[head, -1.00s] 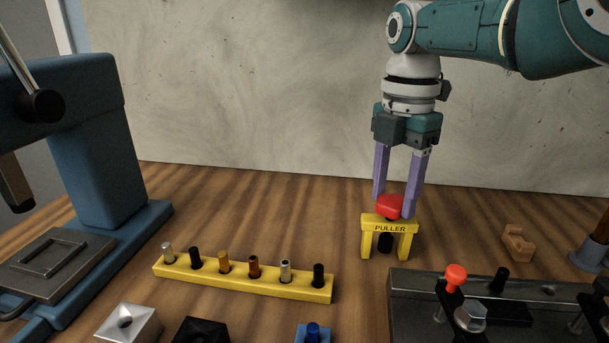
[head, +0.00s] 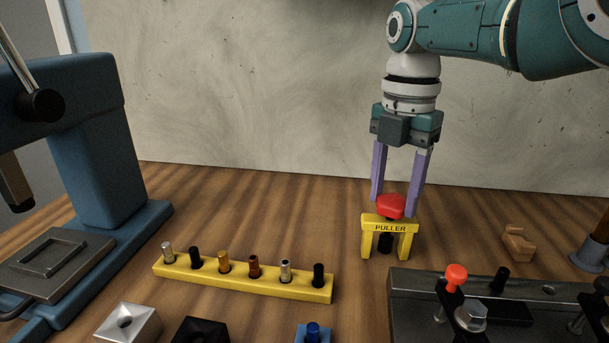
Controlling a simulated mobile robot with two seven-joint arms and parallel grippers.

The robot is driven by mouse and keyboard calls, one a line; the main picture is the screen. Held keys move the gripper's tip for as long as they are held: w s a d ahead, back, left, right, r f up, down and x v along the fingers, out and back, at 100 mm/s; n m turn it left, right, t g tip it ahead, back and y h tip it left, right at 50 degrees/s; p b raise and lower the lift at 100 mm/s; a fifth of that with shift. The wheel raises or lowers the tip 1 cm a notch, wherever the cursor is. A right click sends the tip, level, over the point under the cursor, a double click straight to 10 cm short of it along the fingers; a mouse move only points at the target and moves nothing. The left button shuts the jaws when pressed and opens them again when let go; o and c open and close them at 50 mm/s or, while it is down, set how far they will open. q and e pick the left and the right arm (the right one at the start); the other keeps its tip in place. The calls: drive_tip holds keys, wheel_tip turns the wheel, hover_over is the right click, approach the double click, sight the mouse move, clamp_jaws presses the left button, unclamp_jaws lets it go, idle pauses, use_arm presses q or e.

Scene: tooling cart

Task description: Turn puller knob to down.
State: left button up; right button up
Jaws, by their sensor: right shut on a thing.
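The puller (head: 390,229) is a yellow bridge-shaped frame labelled PULLER, standing on the wooden bench right of centre. Its red knob (head: 391,205) sits on top, and a black part (head: 385,243) shows beneath the frame between its legs. My right gripper (head: 395,203) points straight down from above, its two long purple fingers on either side of the red knob, shut on it. The right finger covers part of the knob's edge. My left gripper is not in view.
A yellow rack (head: 240,279) with several pins lies left of the puller. A grey metal fixture (head: 415,295) with a red-tipped handle (head: 456,274) stands at the front right. A brown block (head: 518,243) lies right. A blue press (head: 95,150) stands at left.

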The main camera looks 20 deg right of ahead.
sight(393, 199)
drive_tip(key=shift+n, duration=3.2)
idle(2.1)
drive_tip(key=o, duration=1.4)
wheel_tip(393, 199, up, 6)
drive_tip(key=shift+r+p, duration=0.25)
drive_tip(key=shift+p, duration=0.6)
drive_tip(key=shift+r, duration=0.5)
